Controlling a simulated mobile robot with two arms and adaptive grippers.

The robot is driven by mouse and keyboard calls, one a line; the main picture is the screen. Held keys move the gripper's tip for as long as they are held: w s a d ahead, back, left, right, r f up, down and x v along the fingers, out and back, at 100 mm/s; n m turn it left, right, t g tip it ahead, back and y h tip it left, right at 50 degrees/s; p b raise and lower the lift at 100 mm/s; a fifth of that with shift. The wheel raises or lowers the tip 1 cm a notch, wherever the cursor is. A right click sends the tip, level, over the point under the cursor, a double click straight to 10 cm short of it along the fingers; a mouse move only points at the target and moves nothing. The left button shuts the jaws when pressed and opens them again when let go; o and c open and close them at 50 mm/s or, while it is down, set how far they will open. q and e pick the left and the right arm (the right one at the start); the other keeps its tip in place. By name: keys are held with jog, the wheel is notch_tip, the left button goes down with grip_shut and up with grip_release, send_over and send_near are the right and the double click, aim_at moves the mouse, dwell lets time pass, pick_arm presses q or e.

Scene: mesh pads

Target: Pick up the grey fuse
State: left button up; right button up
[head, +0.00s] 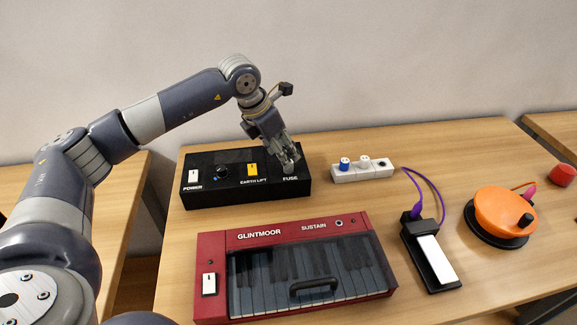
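My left gripper (288,158) points down at the right end of a black box (235,194), just above the label FUSE. Its fingers cover the spot over that label. Something grey shows low between the fingertips, but I cannot tell whether it is the grey fuse or part of the gripper. I also cannot tell whether the fingers are open or shut. A white holder strip (378,173) to the right carries a blue-banded piece (345,164) and a white piece (365,161). My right gripper is not in view.
A red keyboard (212,257) with a clear cover and dark handle lies in front of the box. A black pedal (430,256) with a purple cable, an orange round device (501,212) and a red knob (562,175) are to the right. Free wooden table (450,150) lies behind.

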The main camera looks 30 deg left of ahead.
pick_arm(q)
jog(key=p+x, duration=0.1)
jog(key=x, duration=0.3)
jog(key=shift+w+f, duration=0.15)
jog(key=shift+f, duration=0.2)
jog(key=shift+c, duration=0.2)
jog(key=c, duration=0.9)
jog(key=shift+r, duration=0.2)
